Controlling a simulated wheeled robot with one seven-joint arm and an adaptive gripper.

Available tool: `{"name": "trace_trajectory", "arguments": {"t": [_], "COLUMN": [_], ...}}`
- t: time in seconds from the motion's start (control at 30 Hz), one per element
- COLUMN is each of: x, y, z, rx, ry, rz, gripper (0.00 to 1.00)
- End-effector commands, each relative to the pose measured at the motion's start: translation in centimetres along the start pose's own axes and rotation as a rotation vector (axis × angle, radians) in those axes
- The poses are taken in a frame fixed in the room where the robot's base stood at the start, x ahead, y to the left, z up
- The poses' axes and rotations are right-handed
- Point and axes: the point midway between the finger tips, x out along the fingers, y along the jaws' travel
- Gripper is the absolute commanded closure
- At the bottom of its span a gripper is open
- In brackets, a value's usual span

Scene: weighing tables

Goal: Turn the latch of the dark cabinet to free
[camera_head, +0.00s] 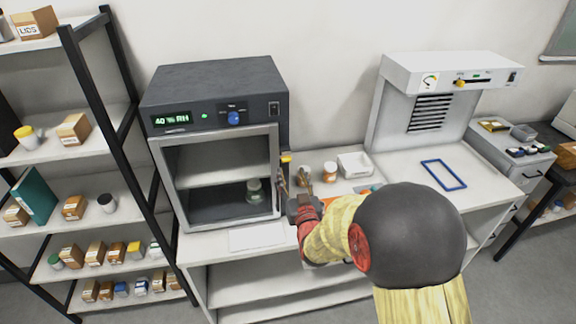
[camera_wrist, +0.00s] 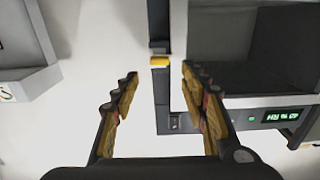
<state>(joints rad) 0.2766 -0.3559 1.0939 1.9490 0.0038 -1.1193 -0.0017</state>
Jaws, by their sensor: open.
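The dark cabinet (camera_head: 215,85) stands on the left of the table, with a lit display, a blue knob and a light-framed window door that looks closed. Its yellow latch (camera_head: 286,157) is at the right edge of the door. The latch also shows in the wrist view (camera_wrist: 160,62), lying crosswise just beyond my fingertips and between their lines. My gripper (camera_head: 291,174) is open and empty, just below the latch in the head view. In the wrist view my gripper (camera_wrist: 158,76) has its two fingers wide apart, and I see no contact with the latch.
A glass jar (camera_head: 254,190) stands inside the cabinet. Small brown bottles (camera_head: 329,172) and a white tray (camera_head: 354,165) are right of my gripper. A white fume hood (camera_head: 450,75) and a blue frame (camera_head: 443,174) are further right. A loaded shelf rack (camera_head: 92,90) stands left.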

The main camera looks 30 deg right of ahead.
Motion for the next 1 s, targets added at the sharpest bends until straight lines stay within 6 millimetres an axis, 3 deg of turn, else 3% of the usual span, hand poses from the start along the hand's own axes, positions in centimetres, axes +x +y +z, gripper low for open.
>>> {"name": "trace_trajectory", "arguments": {"t": [0.43, 0.83, 1.0], "x": [6.1, 6.8, 6.8], "y": [0.0, 0.0, 0.0], "z": [0.1, 0.1, 0.1], "rx": [0.000, 0.000, 0.000], "ry": [-0.002, -0.003, -0.003], "rz": [0.000, 0.000, 0.000], "gripper": [0.56, 0.56, 0.66]}}
